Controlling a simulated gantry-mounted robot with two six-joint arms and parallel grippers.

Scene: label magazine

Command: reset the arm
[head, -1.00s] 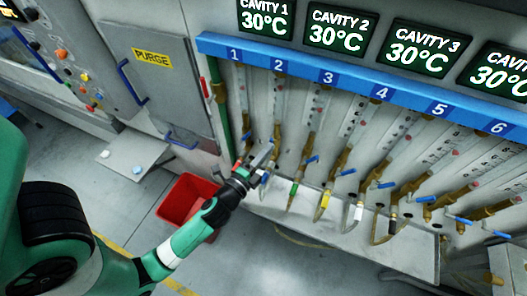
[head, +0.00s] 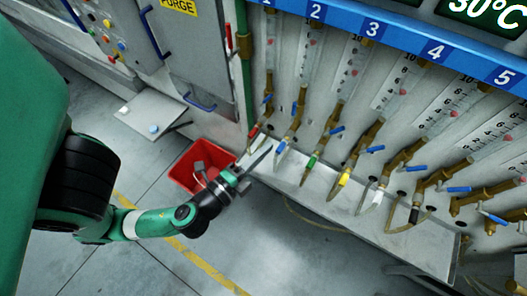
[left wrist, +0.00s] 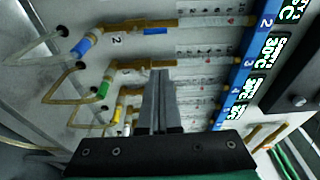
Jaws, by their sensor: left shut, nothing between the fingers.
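My left arm comes in from the left in the head view. Its left gripper (head: 262,158) is shut and empty, in front of the grey metal ledge below the flow-meter row and beside the red bin. In the left wrist view the left gripper (left wrist: 158,80) shows its two fingers pressed together with nothing between them. Behind them are brass valves and hoses with coloured bands. My right gripper is not in view.
A red bin (head: 199,168) stands on the floor beside the arm. A row of valves with blue levers (head: 336,130) hangs under the blue numbered rail (head: 405,40). A metal ledge (head: 320,190) juts out below. Open floor (head: 270,250) lies in front.

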